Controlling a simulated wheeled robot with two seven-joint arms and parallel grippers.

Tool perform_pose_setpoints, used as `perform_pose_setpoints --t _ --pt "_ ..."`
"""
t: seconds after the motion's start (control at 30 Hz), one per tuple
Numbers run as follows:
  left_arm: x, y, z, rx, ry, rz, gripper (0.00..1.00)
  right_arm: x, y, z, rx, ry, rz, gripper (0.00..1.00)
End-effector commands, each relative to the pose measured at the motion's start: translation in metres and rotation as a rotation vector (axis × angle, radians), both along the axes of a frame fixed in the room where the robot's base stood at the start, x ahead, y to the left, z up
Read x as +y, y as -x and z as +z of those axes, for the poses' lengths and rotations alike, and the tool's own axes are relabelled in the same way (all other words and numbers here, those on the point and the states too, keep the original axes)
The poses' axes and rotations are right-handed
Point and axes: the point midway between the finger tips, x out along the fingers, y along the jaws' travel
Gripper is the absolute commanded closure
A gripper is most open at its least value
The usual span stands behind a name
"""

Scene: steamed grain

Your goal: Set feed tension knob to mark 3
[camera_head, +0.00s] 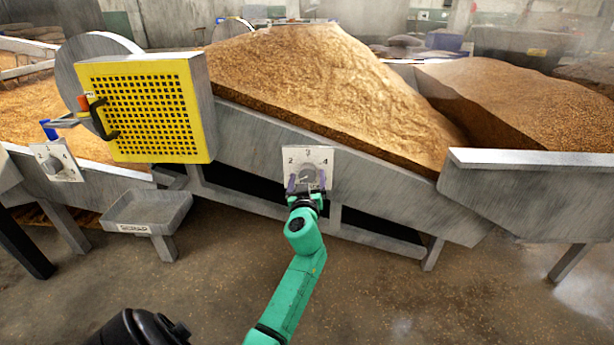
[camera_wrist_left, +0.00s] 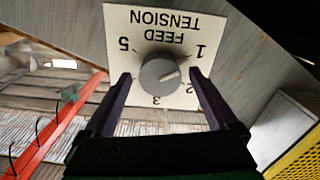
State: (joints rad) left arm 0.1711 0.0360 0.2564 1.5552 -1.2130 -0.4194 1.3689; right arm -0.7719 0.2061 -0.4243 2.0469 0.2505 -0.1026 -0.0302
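The feed tension knob (camera_head: 308,174) is a grey round dial on a white numbered plate (camera_head: 318,156), fixed to the sloping metal side of the grain trough. The left wrist view shows the knob (camera_wrist_left: 160,77) upside down, with its pale pointer line between 1 and 2. The 3 and 5 also show there; the 4 is hidden behind a finger. My left gripper (camera_head: 307,184) is open, with one dark finger on each side of the knob. In the left wrist view, gaps show between the knob and the fingers (camera_wrist_left: 160,76). My right gripper is not in view.
A yellow perforated guard (camera_head: 145,110) with a black handle stands left of the plate. A second dial plate (camera_head: 56,160) is farther left. A metal scrap tray (camera_head: 148,212) sits below the guard. Grain (camera_head: 310,80) is heaped in the trough above.

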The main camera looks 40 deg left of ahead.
Motion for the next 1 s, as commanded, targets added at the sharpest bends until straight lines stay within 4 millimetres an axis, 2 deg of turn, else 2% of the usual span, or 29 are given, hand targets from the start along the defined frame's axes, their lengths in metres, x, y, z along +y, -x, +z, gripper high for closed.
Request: perform_pose_setpoints --t 0.03,0.1,0.2,0.57,1.0 --pt "0.0000 0.0000 -0.0002 0.000 0.000 0.000 0.29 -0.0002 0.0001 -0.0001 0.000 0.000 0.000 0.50" --pt "0.0000 0.0000 -0.0002 0.000 0.000 0.000 0.56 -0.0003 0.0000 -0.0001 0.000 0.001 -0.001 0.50" --pt "0.0000 -0.0001 -0.0002 0.001 0.001 0.000 0.91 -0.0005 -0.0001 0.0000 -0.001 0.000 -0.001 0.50" --pt "0.0000 -0.0001 -0.0007 0.029 -0.037 -0.001 0.91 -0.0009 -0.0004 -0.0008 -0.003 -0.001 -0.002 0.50" --pt "-0.0002 -0.0002 -0.0013 0.218 -0.285 -0.001 0.91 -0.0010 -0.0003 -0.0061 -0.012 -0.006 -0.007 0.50"
